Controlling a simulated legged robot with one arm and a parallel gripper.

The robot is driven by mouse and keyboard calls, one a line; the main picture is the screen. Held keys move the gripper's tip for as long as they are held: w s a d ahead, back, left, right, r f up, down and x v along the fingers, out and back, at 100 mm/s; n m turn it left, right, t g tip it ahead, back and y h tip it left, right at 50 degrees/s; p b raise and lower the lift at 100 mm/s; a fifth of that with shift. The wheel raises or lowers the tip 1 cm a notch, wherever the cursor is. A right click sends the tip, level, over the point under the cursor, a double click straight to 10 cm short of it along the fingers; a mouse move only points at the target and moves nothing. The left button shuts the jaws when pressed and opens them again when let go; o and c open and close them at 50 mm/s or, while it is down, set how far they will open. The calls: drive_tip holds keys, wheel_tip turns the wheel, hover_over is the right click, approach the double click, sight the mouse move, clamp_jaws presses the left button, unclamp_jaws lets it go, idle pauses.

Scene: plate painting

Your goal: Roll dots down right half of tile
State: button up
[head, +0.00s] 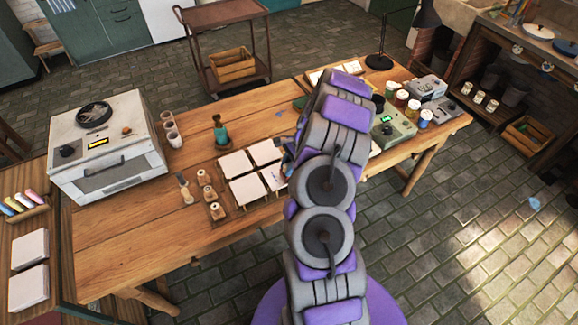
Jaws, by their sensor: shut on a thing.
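Several white square tiles lie in a two-by-two block on the wooden table: back left (235,164), back right (265,152), front left (247,189) and front right (274,178). They look plain white, and I cannot make out dots on them. My gripper (287,160) shows only as a small blue-grey part at the left edge of my arm, by the right-hand tiles. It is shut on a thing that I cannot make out. My arm hides most of the gripper. Small rollers or stamps on wooden stands (208,194) stand left of the tiles.
Paint jars (402,98) and grey-green devices (393,130) stand right of my arm. The table's front left is clear.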

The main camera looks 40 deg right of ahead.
drive_tip(key=shift+w+f+p, duration=0.1)
drive_tip(key=shift+w+p, duration=0.3)
drive_tip(key=shift+w, duration=0.05)
idle(0.5)
drive_tip(key=shift+w+d+p, duration=0.2)
drive_tip(key=shift+w+p, duration=0.2)
drive_tip(key=shift+w, duration=0.05)
drive_tip(key=shift+w, duration=0.35)
idle(0.8)
